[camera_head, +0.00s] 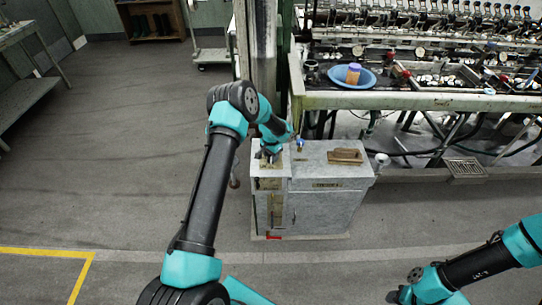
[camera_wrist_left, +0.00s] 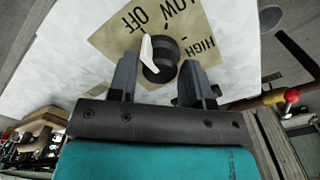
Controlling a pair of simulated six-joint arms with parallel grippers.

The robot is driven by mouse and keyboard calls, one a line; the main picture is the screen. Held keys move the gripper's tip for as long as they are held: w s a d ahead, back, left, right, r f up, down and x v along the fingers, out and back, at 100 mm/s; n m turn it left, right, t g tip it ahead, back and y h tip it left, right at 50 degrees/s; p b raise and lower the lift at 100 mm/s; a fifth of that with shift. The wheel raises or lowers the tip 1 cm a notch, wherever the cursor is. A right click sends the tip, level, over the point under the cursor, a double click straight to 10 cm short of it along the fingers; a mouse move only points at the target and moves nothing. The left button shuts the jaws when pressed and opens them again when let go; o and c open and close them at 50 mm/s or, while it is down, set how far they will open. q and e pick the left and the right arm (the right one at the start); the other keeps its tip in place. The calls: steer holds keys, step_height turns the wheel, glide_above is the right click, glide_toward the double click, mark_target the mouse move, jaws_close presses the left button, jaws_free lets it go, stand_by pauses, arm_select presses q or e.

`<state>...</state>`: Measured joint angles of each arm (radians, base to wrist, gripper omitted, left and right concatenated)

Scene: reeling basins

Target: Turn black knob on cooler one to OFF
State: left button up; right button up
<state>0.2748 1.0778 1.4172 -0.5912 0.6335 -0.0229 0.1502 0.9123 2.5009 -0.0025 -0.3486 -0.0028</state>
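The cooler (camera_head: 325,205) is a grey-white cabinet below the reeling bench in the head view. The black knob (camera_wrist_left: 165,62) shows in the left wrist view on a tan label (camera_wrist_left: 120,40) reading OFF, LOW and HIGH, upside down. The knob's white pointer (camera_wrist_left: 147,52) points roughly towards the OFF word. My left gripper (camera_wrist_left: 159,64) is open, with one finger on each side of the knob; I cannot tell whether either touches it. In the head view this gripper (camera_head: 271,156) is over the cooler's left top. My right gripper (camera_head: 400,295) is at the bottom edge, its fingers unclear.
A brown block (camera_head: 345,156) lies on the cooler's top, with a small blue-topped fitting (camera_head: 299,144) nearby. The reeling bench (camera_head: 420,101) with a blue bowl (camera_head: 367,80) stands behind. A red-ended valve handle (camera_wrist_left: 290,96) shows at the wrist view's right.

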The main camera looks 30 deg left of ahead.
arm_select(q)
steer(key=shift+o, duration=1.3)
step_height(320, 180, up, 18)
steer(key=shift+f, duration=0.25)
steer(key=shift+d+f, duration=0.1)
steer(key=s+d+f+n+h, duration=0.1)
steer(key=s+d+f+h, duration=0.2)
steer(key=s+d+f, duration=1.1)
steer(key=s+d+f+n, duration=0.1)
steer(key=s+d, duration=0.2)
steer(key=s, duration=0.7)
steer(key=s+d+f+n, duration=0.1)
steer(key=s+d+n, duration=0.1)
steer(key=s, duration=0.8)
steer(key=shift+d+f+t+h, duration=0.3)
steer(key=shift+d+t+h, duration=0.1)
steer(key=shift+d, duration=0.05)
